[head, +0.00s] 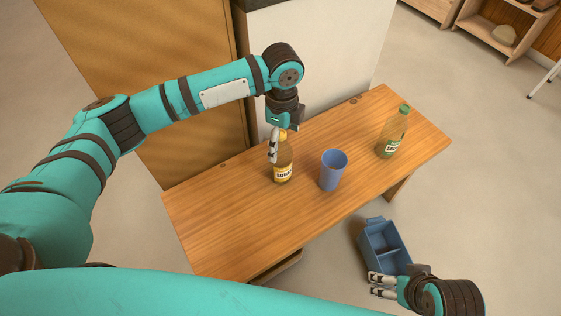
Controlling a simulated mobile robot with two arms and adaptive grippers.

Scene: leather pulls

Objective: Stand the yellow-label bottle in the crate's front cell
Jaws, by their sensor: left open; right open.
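The yellow-label bottle (284,174), brown with a yellow cap, stands upright on the wooden table. My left gripper (272,157) is open and points down at the bottle's upper part, overlapping its left side in the head view; I cannot tell whether it touches. The blue crate (364,240) sits low beside the table's near right side, with a divider between its cells; both visible cells look empty. My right gripper (374,284) is open and empty at the crate's near end, hiding part of it.
A blue cup (333,171) stands on the table (225,220) just right of the bottle. A green-label bottle (391,135) with a green cap stands further right. The table's left part is clear. A cabinet and white panel (320,60) rise behind the table.

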